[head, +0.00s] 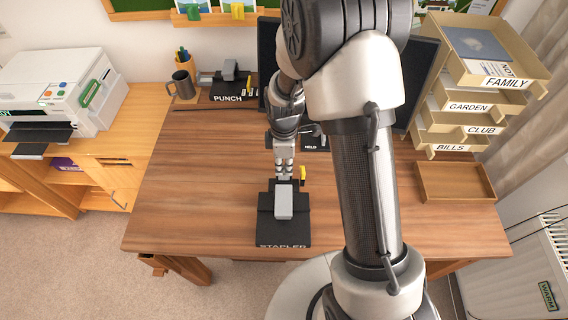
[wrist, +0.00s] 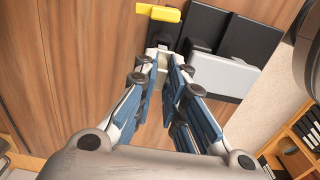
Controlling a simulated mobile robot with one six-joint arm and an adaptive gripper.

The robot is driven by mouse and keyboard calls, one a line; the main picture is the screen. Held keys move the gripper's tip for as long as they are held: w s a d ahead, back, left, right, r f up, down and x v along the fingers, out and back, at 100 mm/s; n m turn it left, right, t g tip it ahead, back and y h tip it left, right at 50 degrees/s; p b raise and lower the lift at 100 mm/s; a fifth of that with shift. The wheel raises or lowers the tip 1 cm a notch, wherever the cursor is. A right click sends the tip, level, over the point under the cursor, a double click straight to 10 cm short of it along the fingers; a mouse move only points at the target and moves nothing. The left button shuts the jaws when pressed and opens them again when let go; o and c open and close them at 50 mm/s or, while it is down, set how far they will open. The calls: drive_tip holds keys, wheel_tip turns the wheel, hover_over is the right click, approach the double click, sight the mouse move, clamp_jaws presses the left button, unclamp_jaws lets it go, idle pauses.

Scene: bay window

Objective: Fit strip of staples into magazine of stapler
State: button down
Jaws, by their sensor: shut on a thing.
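The stapler (head: 284,232) sits near the front edge of the desk, a black base with a grey block on top. In the wrist view the stapler (wrist: 246,38) is at the upper right, its grey block (wrist: 225,74) beside my fingertips. A yellow tab (head: 302,174) stands at its far right; it also shows in the wrist view (wrist: 160,13). My gripper (head: 283,172) points down at the stapler's far end. In the wrist view my gripper (wrist: 167,62) is shut on a small pale piece, apparently the strip of staples (wrist: 161,72), mostly hidden by the fingers. I cannot tell whether it touches the magazine.
The hole punch (head: 226,88), a mug (head: 182,84) and a pen holder stand at the back left. Labelled trays (head: 480,100) and a shallow wooden tray (head: 456,182) are at the right. A printer (head: 62,90) is far left. The desk left of the stapler is clear.

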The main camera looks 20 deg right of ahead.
sight(284, 166)
drive_tip(key=shift+f+b, duration=1.25)
drive_tip(key=shift+f, duration=0.55)
drive_tip(key=c, duration=1.6)
unclamp_jaws()
drive_tip(key=shift+r, duration=0.15)
wheel_tip(284, 166, up, 12)
drive_tip(key=shift+f, duration=0.1)
drive_tip(key=s+r+m+t, duration=0.1)
drive_tip(key=s+r+m, duration=0.4)
drive_tip(key=s, duration=0.2)
drive_tip(key=s+r+m+t, duration=0.2)
drive_tip(key=s+r+m, duration=0.2)
drive_tip(key=s+r, duration=0.2)
drive_tip(key=s+r+m+t, duration=0.1)
drive_tip(key=s+r+m, duration=0.4)
drive_tip(key=s, duration=0.3)
drive_tip(key=shift+s+r+m+t, duration=0.2)
drive_tip(key=shift+s+m+t, duration=0.05)
drive_tip(key=shift+m+t, duration=0.05)
